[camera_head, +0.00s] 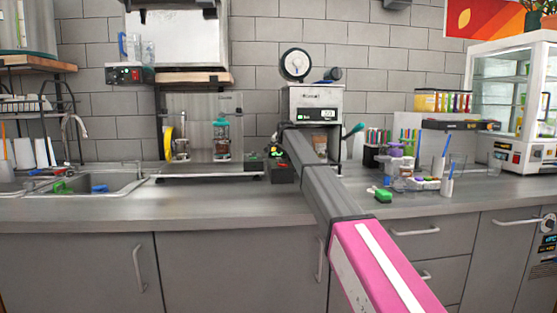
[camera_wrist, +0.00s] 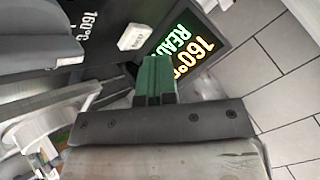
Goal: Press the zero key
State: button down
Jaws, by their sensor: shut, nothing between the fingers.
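The cup sealer (camera_head: 328,98) stands on the counter against the wall, with a gauge on top. In the wrist view its dark display (camera_wrist: 215,30) reads 160°C and READY. A small white key (camera_wrist: 135,36) sits just left of the display; I cannot read a mark on it, so I cannot tell whether it is the zero key. My gripper (camera_wrist: 157,62) has its green fingers shut and empty, pointing toward the panel between key and display. I cannot tell whether the tips touch anything. In the head view my arm hides part of the sealer's front and the fingertips are not clear.
Right of the sealer stand small cups and bottles (camera_head: 402,165) and a green sponge (camera_head: 383,194). A glass cabinet (camera_head: 508,85) is at far right. A sink (camera_head: 80,184) is at left. The counter's front left of my arm is clear.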

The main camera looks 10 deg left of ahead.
jog(key=shift+f, duration=0.2)
jog(key=shift+f, duration=0.2)
jog(key=shift+f, duration=0.45)
dwell(0.9)
jog(key=shift+r, duration=0.85)
jog(key=shift+r, duration=2.55)
